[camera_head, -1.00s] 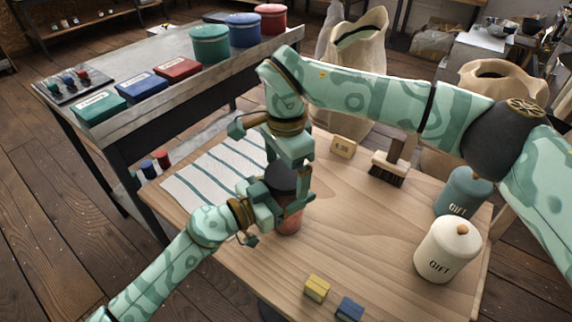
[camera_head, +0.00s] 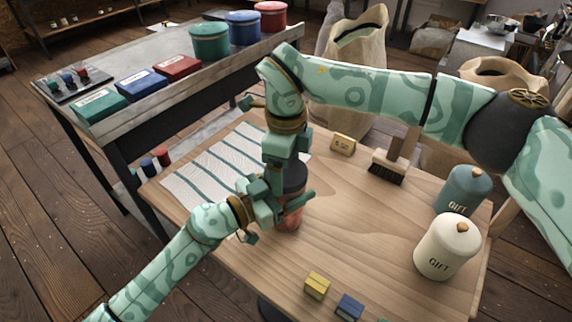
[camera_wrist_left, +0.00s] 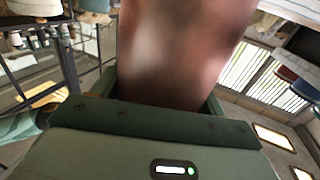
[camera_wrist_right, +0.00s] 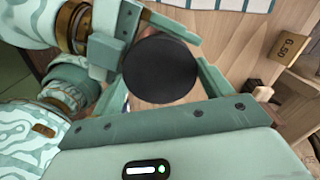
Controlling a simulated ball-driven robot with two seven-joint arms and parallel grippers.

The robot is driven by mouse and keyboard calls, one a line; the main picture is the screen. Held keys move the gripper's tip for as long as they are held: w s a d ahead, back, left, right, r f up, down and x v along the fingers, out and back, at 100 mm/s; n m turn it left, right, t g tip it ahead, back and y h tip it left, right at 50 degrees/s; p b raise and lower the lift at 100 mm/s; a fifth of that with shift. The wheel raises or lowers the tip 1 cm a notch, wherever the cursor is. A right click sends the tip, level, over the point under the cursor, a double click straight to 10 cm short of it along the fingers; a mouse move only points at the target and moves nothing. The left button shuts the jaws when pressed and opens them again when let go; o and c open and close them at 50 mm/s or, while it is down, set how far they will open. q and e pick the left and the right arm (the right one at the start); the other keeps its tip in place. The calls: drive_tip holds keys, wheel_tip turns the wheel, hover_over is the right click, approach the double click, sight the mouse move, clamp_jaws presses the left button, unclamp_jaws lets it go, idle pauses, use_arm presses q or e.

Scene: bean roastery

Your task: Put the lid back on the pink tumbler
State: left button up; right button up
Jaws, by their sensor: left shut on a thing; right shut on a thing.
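The pink tumbler (camera_head: 290,219) stands upright near the middle of the wooden table, partly hidden by my left gripper (camera_head: 284,209). That gripper is shut on its side, and the tumbler's wall fills the left wrist view (camera_wrist_left: 178,50). The dark lid (camera_head: 294,177) is directly above the tumbler, roughly level. My right gripper (camera_head: 278,178) reaches down from above and is shut on the lid. The lid's round black top shows in the right wrist view (camera_wrist_right: 160,70). The tumbler's rim is hidden, so I cannot tell whether the lid touches it.
A striped cloth (camera_head: 212,167) lies behind and left of the tumbler. A price block (camera_head: 343,145) and a brush (camera_head: 387,172) stand at the back. A blue gift canister (camera_head: 463,193) and a white one (camera_head: 447,250) stand right. Yellow (camera_head: 317,286) and blue (camera_head: 349,308) blocks lie in front.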

drive_tip(key=o, duration=1.1)
drive_tip(key=shift+r, duration=2.25)
drive_tip(key=shift+c, duration=0.4)
drive_tip(key=shift+w+r, duration=0.15)
drive_tip(key=shift+r, duration=0.2)
drive_tip(key=r, duration=0.1)
drive_tip(key=n, duration=0.1)
drive_tip(key=r+n, duration=0.1)
drive_tip(key=shift+w+d+r+t, duration=0.25)
drive_tip(key=shift+r+t, duration=0.05)
drive_tip(key=shift+r, duration=0.05)
drive_tip(key=n, duration=0.2)
drive_tip(key=shift+s+r+n, duration=0.1)
drive_tip(key=shift+r+n, duration=0.15)
drive_tip(key=shift+n, duration=0.05)
drive_tip(key=n, duration=0.5)
drive_tip(key=shift+s+a+f+n, duration=0.2)
drive_tip(key=shift+s+a+n, duration=0.1)
drive_tip(key=shift+n, duration=0.1)
